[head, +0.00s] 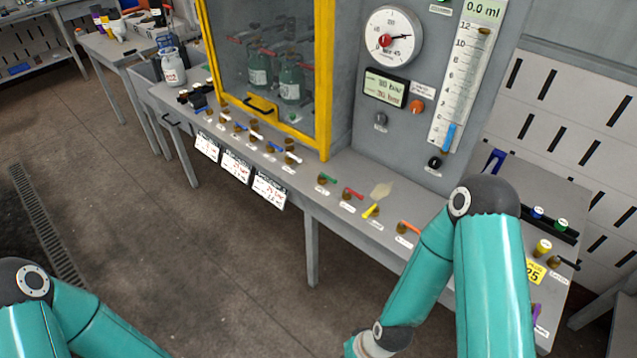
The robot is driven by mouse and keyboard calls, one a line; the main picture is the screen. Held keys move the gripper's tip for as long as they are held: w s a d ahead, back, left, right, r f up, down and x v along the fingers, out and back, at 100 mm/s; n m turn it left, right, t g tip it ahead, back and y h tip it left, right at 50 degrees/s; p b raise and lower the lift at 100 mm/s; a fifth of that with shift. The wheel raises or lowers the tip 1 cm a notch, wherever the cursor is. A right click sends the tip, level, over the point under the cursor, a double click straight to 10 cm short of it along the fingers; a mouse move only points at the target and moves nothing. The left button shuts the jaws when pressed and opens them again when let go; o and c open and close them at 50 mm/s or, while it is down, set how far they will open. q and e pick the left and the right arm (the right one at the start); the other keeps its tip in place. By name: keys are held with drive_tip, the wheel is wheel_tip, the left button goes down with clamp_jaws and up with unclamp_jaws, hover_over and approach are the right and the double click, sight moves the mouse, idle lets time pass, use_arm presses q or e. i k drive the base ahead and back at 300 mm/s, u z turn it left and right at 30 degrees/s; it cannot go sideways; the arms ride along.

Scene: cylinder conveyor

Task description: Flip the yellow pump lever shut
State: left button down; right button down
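The yellow lever (369,211) sits on a small brass valve on the front bench ledge, between a red lever (354,193) and an orange lever (410,227). It slants down to the left from its valve. A pale, see-through yellowish shape (381,190) shows just above it. My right arm comes in at the right and reaches down past the bottom edge, so its gripper is out of view. My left arm shows only at the lower left, and its gripper is out of view too.
A grey panel holds a round gauge (393,38), a digital display (385,87) and a tall scale (468,70). A yellow-framed cabinet (324,80) stands left of it. A green lever (329,179) and several other valves line the ledge. Open floor (180,270) lies before the bench.

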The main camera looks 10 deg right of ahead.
sight(373, 207)
drive_tip(key=u, duration=0.1)
drive_tip(key=i, duration=1.05)
drive_tip(key=z, duration=0.25)
